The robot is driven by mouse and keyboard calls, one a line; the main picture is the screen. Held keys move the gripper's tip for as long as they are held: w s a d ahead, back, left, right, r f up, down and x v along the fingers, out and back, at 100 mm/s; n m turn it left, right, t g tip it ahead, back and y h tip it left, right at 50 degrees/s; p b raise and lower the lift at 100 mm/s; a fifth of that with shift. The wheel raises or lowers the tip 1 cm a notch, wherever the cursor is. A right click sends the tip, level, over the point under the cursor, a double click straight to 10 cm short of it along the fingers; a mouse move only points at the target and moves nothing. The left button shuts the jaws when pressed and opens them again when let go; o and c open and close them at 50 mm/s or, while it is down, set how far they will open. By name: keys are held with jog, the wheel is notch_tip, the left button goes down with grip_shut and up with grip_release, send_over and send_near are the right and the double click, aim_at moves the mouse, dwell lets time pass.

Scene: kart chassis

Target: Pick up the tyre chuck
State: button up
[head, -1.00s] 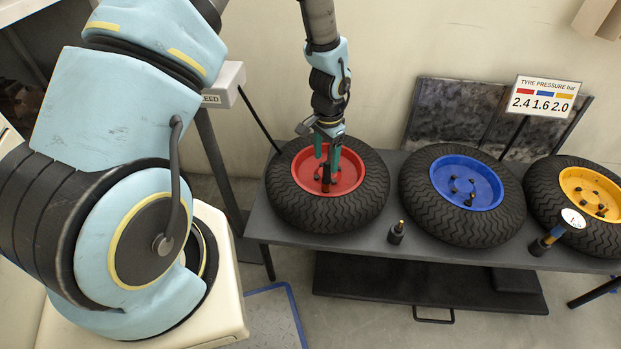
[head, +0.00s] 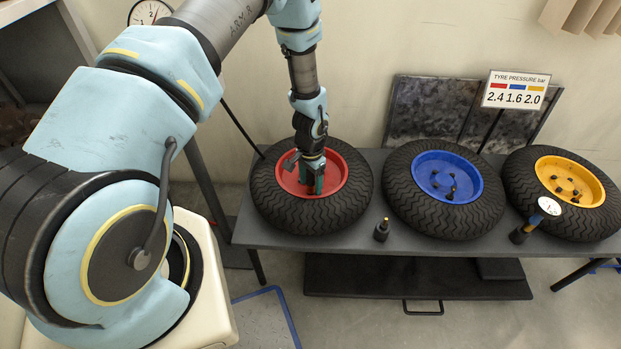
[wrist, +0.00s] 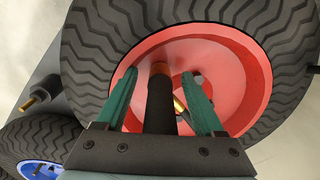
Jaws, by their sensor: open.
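A black cylinder with an orange band (wrist: 160,98), which I take for the tyre chuck, stands in the red wheel (head: 335,172), its banded end toward the hub. In the wrist view it lies between the two green fingers of my gripper (wrist: 160,74). The fingers are apart, one on each side, with a visible gap to each. In the head view my gripper (head: 312,186) reaches down into the red rim and hides the cylinder. A brass valve-like piece (wrist: 180,104) shows just beside the cylinder. Whether the cylinder is attached to it, I cannot tell.
The red wheel lies on a dark bench (head: 345,236), beside a blue wheel (head: 462,172) and a yellow wheel (head: 590,188). A small black post with a brass tip (head: 382,231) and a dial gauge (head: 549,206) stand along the front. A pressure sign (head: 515,92) stands behind.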

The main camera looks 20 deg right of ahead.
jog(key=shift+c, duration=0.2)
grip_shut()
dwell(0.3)
